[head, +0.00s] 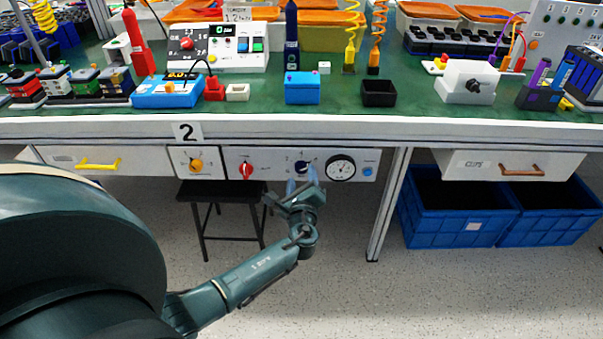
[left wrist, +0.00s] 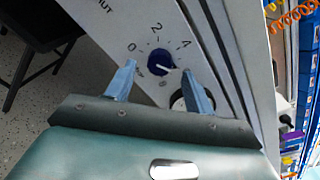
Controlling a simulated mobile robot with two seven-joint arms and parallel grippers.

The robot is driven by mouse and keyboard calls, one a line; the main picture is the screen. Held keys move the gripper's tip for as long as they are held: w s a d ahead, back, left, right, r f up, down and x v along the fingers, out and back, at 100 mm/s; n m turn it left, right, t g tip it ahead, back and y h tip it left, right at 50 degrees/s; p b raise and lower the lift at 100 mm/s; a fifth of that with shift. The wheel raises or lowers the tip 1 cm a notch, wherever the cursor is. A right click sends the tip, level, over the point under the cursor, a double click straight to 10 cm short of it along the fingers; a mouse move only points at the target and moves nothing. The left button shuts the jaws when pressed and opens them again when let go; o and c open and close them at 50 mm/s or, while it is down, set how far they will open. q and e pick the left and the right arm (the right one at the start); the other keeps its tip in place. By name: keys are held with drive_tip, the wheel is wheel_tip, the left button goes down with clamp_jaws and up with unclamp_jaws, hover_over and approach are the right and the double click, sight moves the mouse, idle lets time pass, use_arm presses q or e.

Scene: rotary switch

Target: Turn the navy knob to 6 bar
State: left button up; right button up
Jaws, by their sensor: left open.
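The navy knob (head: 302,167) is on the white panel under the workbench. In the left wrist view the navy knob (left wrist: 159,60) shows from close up, with a dial printed around it; 0, 2 and 4 are readable. A pale mark shows at the knob's right edge; I cannot tell its exact setting. My left gripper (head: 303,183) is just in front of and below the knob. In the left wrist view its open fingers (left wrist: 157,70) stand on either side of the knob, with gaps visible. My right gripper is in neither view.
A red knob (head: 246,169) and an orange knob (head: 196,166) are to the left on the panel. A round gauge (head: 341,168) sits just right of the navy knob. A dark stool (head: 221,192) stands below. The bench edge (head: 300,129) overhangs the panel.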

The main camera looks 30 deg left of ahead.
use_arm(q)
drive_tip(key=p+v, duration=0.1)
drive_tip(key=v, duration=0.9)
drive_tip(key=shift+s+d, duration=0.25)
drive_tip(key=shift+s, duration=0.05)
drive_tip(key=shift+s, duration=0.1)
